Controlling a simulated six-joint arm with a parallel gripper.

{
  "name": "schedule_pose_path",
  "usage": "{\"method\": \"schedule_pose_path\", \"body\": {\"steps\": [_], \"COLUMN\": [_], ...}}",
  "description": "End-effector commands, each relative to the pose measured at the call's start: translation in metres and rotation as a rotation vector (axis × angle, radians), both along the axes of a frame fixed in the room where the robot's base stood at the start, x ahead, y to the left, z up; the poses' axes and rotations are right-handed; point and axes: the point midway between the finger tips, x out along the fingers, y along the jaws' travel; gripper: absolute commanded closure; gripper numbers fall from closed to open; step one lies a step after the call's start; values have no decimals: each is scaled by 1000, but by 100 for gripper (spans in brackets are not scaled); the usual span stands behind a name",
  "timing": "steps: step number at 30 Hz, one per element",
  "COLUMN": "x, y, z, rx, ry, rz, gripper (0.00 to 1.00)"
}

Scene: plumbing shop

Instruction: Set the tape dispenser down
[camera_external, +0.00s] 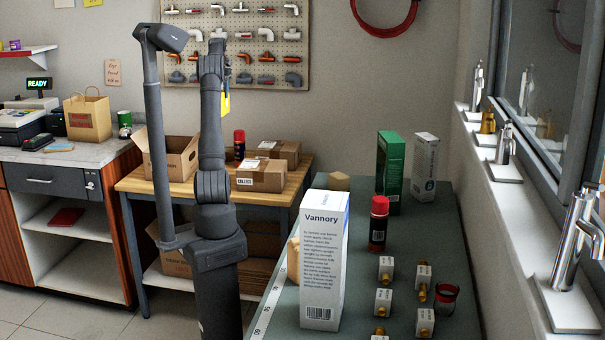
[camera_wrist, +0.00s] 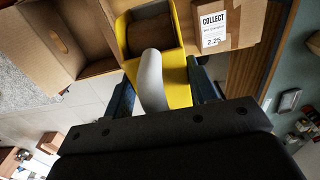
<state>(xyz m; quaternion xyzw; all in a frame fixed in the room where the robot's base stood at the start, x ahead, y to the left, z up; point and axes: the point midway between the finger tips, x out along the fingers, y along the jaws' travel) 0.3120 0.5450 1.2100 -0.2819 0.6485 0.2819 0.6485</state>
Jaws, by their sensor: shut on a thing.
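The tape dispenser (camera_wrist: 178,72) is yellow with a roll of brown tape and a curved grey handle. My gripper (camera_wrist: 163,92) is shut on it, a finger on either side in the wrist view. In the external view only a yellow part of the dispenser (camera_external: 226,105) shows beside my arm, in the air above the wooden table (camera_external: 133,183). My gripper there (camera_external: 227,88) is mostly hidden by my arm.
An open cardboard box (camera_external: 178,160) and closed boxes, one labelled COLLECT (camera_external: 258,184), stand on the wooden table. A red-capped can (camera_external: 239,145) stands among them. The green bench at right holds a tall Vannory box (camera_external: 324,255), another can (camera_external: 378,224) and several fittings.

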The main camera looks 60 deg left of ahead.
Motion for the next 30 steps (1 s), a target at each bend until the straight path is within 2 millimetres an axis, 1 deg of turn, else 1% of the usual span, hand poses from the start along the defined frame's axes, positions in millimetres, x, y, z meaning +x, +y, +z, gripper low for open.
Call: {"method": "schedule_pose_path", "body": {"steps": [1, 4, 11, 12, 17, 20, 23, 24, 26, 27, 29, 30], "x": [1, 0, 0, 10, 41, 64, 93, 107, 128, 142, 163, 176], "y": [1, 1, 0, -5, -22, -36, -56, -66, -82, -95, -114, -128], "z": [12, 32, 60, 58, 57, 57, 58, 58, 58, 58, 58, 58], "rx": [4, 4, 3, 0, 0, 1, 1, 1, 1, 1, 1, 1], "ry": [-3, -2, -1, 0, 0, -1, -1, -1, -1, -1, -1, -1], "rz": [0, 0, 0, -28, -120, -192, -285, -329, -399, -448, -525, -575], "gripper": [84, 84, 84, 84, 84, 84, 84, 84, 84, 84, 84, 84]}}
